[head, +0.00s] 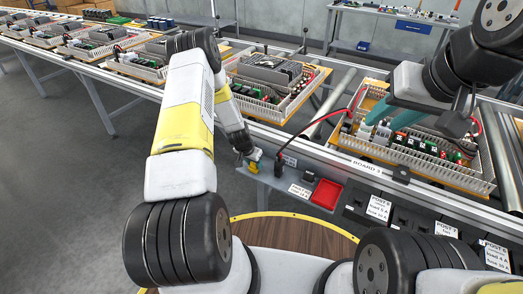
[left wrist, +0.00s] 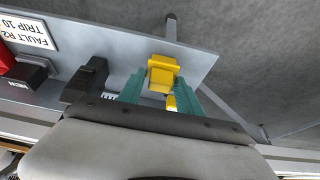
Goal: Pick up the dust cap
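The dust cap is most likely the yellow block (head: 254,155) at the end of a grey shelf beside the conveyor. In the left wrist view the yellow block (left wrist: 162,74) lies between the teal fingertips of my left gripper (left wrist: 160,84), close to both. A smaller yellow piece (left wrist: 171,102) shows just below it. Whether the fingers press on the block or only stand around it is unclear. In the head view my left gripper (head: 248,155) is at the shelf's left end. My right gripper (head: 392,114) is open, its teal fingers apart above the right-hand board.
A red tray (head: 326,194) and small black blocks sit on the shelf right of my left gripper. A black connector (head: 279,165) on a red cable stands close by. The board (head: 440,170) with wiring duct lies on the conveyor; more boards stand further left.

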